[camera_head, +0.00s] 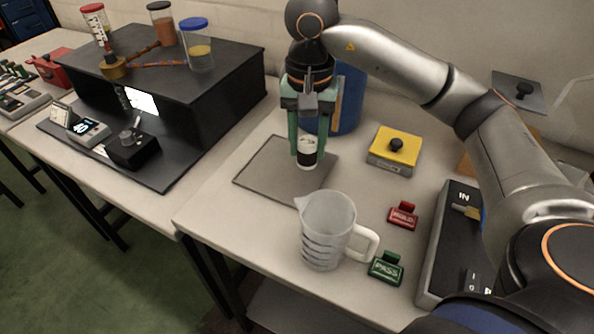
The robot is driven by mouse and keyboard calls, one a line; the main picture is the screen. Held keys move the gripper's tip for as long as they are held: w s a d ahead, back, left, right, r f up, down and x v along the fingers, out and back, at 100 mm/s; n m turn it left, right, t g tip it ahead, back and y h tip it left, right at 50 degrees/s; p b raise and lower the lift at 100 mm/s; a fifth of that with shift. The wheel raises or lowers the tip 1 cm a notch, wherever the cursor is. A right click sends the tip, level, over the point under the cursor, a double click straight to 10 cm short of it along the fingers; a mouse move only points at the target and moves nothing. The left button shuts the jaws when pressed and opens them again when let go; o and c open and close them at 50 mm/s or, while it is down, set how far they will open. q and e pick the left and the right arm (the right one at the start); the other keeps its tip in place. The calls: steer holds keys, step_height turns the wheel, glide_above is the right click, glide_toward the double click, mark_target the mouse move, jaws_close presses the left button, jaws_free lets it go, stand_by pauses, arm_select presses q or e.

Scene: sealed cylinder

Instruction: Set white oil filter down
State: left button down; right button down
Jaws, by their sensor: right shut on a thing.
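The white oil filter (307,160) is a small upright cylinder with a black band. My right gripper (307,138) points straight down, with its green fingers shut on the filter's upper part. The filter is over the right part of a flat grey mat (265,172). I cannot tell whether its bottom touches the mat. My left gripper is not in view.
A clear measuring jug (326,235) stands just in front of the mat. Red HOLD (402,215) and green PASS (386,268) tags and a yellow block (394,150) are to the right. A blue container (350,100) stands behind the gripper. The mat's left part is bare.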

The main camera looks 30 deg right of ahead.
mark_target(308, 159)
steer(key=shift+f, duration=1.9)
step_height(308, 159, down, 2)
steer(key=shift+f, duration=0.55)
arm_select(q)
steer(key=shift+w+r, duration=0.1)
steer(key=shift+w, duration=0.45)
